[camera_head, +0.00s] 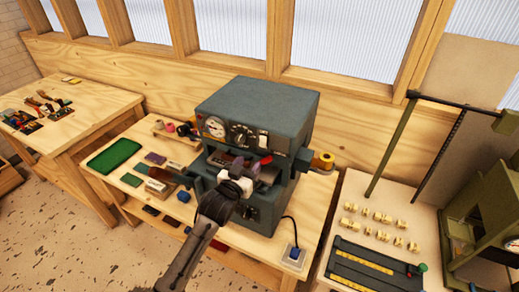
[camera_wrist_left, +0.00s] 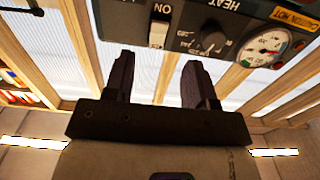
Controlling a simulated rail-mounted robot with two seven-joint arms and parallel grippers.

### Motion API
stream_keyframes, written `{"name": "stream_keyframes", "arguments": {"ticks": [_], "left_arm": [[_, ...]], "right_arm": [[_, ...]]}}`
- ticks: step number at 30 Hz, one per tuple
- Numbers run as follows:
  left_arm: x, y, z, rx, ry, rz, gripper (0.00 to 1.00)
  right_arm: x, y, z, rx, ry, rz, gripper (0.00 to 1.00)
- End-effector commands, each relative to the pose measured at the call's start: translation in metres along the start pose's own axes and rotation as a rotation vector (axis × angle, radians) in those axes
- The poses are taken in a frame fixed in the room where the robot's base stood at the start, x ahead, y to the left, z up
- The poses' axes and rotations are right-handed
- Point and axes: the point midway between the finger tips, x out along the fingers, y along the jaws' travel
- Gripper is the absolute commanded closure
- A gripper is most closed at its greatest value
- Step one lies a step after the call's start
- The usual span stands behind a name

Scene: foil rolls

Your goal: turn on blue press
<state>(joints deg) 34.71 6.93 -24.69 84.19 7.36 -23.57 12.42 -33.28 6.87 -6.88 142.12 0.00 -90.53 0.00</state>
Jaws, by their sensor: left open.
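The blue-grey press (camera_head: 258,98) stands on a wooden table. Its front panel has a round gauge (camera_head: 215,127), a dark heat dial (camera_head: 240,134) and a white rocker switch (camera_head: 263,141). In the left wrist view the switch (camera_wrist_left: 160,26) sits by an "ON" label, beside the dial (camera_wrist_left: 213,40) and gauge (camera_wrist_left: 262,48), all upside down. I cannot tell which way the switch is set. My left gripper (camera_head: 250,164) is open and empty in front of the press, below the panel. In the left wrist view its fingers (camera_wrist_left: 159,65) point toward the switch, apart from it. My right gripper is not in view.
A green mat (camera_head: 114,156) and small blocks lie left of the press. A socket box (camera_head: 291,256) with a cable is at the front right. A green machine (camera_head: 485,215) stands at the far right.

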Motion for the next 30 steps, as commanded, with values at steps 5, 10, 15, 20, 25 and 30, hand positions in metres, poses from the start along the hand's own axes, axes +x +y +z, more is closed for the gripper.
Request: {"name": "stream_keyframes", "arguments": {"ticks": [5, 10, 15, 20, 25, 30], "left_arm": [[0.032, 0.000, -0.001, 0.000, 0.000, 0.000, 0.49], [0.054, 0.000, -0.001, 0.000, -0.001, 0.000, 0.49], [0.070, 0.000, 0.000, -0.001, 0.000, 0.000, 0.49], [0.079, 0.000, 0.000, -0.001, 0.000, 0.000, 0.49], [0.083, 0.000, 0.000, 0.000, -0.001, 0.000, 0.49], [0.083, 0.000, 0.000, 0.000, -0.001, 0.000, 0.49]], "right_arm": [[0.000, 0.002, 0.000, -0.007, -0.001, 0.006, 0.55], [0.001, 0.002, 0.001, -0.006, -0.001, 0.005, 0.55], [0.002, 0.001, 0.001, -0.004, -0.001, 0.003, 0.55], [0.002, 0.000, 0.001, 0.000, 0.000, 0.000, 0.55], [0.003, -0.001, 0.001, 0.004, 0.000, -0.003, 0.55], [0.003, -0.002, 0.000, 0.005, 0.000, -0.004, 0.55]]}}
